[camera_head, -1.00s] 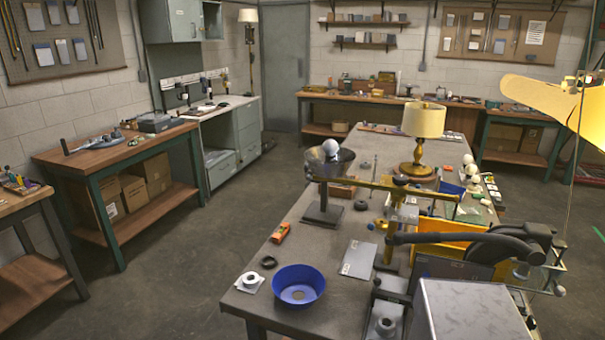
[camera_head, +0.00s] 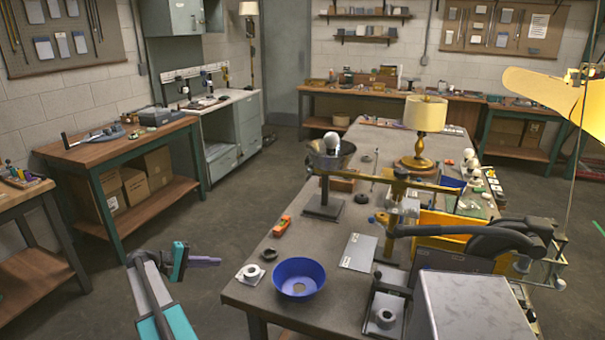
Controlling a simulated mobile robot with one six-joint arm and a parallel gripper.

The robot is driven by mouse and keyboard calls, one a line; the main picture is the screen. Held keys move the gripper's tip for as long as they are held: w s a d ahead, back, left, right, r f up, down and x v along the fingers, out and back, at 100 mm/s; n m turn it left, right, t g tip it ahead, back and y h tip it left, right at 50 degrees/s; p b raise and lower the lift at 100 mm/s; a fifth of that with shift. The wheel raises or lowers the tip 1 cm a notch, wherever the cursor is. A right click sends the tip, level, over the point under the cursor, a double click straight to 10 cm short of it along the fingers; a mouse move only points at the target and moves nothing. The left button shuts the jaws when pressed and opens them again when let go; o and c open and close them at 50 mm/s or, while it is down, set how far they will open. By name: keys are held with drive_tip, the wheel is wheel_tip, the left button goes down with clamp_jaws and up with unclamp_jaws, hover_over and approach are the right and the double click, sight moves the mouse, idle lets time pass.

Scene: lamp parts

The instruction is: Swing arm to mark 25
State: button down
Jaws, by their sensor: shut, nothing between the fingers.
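A brass swing arm (camera_head: 350,179) runs roughly left to right above the long workbench (camera_head: 245,293). Its pivot is at a brass post (camera_head: 398,188). A dark bowl-shaped shade (camera_head: 330,160) with a white bulb (camera_head: 331,140) stands at its left end; whether they are joined to the arm cannot be told. No mark or number 25 can be read. My gripper (camera_head: 213,262) appears at lower left, at the end of my teal and grey arm. It is shut and empty, left of the bench and well apart from the swing arm.
A blue bowl (camera_head: 299,279), a white ring part (camera_head: 250,274) and an orange tool (camera_head: 283,225) lie at the near bench end. A table lamp (camera_head: 424,125) stands farther back. A grey box (camera_head: 470,310) blocks the near right. Floor left of the bench is open.

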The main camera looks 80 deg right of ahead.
drive_tip(key=s+d+r+m+g, duration=0.2)
drive_tip(key=s+d+r, duration=0.4)
drive_tip(key=r, duration=0.4)
drive_tip(key=s+d+r+m+g+y, duration=0.1)
drive_tip(key=s+d+r+m+g, duration=0.2)
drive_tip(key=s+d+r, duration=0.3)
drive_tip(key=s+d+r+m+g+y, duration=0.1)
drive_tip(key=s+d+r+m+g, duration=0.2)
drive_tip(key=s+d+r, duration=0.4)
wheel_tip(320, 180, up, 9)
drive_tip(key=shift+s+r, duration=0.2)
drive_tip(key=shift+s, duration=0.45)
drive_tip(key=shift+s, duration=0.15)
drive_tip(key=s+p, duration=0.4)
drive_tip(key=s, duration=0.5)
drive_tip(key=shift+a+p, duration=0.3)
drive_tip(key=shift+p, duration=0.05)
drive_tip(key=shift+a+f, duration=0.15)
